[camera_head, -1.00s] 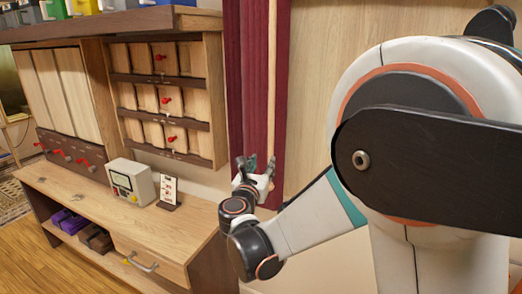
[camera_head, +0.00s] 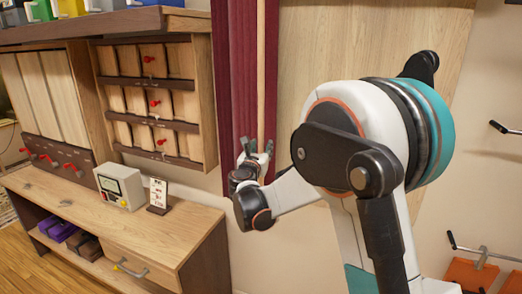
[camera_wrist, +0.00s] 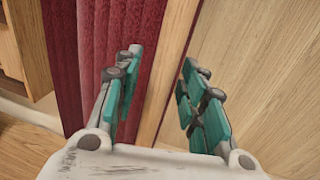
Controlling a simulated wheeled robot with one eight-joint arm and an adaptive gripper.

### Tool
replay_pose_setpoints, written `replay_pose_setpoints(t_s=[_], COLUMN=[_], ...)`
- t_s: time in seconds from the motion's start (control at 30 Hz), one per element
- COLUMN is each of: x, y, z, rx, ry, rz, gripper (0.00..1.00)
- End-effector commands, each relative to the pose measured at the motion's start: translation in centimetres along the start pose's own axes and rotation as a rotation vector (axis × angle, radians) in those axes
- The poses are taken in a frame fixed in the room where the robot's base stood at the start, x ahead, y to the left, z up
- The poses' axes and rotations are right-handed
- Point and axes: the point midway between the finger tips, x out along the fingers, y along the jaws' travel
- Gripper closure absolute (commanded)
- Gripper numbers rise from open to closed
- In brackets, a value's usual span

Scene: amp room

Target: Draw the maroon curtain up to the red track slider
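The maroon curtain (camera_head: 231,95) hangs in vertical folds right of the shelf unit, and it fills the left and middle of the wrist view (camera_wrist: 82,60). A pale upright wooden rod (camera_head: 261,70) runs along the curtain near its right edge. It also shows in the wrist view (camera_wrist: 166,82). My gripper (camera_head: 260,150) is raised at the rod, with its fingers pointing at the curtain. In the wrist view my gripper (camera_wrist: 162,60) has its teal-padded fingers apart, with the rod between them. I cannot tell whether either finger touches it. I see no red track slider.
A wooden bench (camera_head: 165,232) with a meter box (camera_head: 120,187) and a small card stand (camera_head: 157,195) is at left. Shelves with red-knobbed panels (camera_head: 153,102) are above it. A pale wood panel (camera_head: 370,45) is behind my arm. Orange items (camera_head: 468,275) are at lower right.

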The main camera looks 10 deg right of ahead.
Motion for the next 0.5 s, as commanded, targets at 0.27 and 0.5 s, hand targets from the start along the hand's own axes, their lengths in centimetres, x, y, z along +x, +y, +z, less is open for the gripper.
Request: replay_pose_setpoints(t_s=[0.27, 0.5], x=[0.15, 0.14], y=[0.01, 0.00], z=[0.01, 0.01], rx=[0.000, 0.000], ry=[0.000, 0.000], rz=[0.000, 0.000], gripper=[0.62, 1.00])
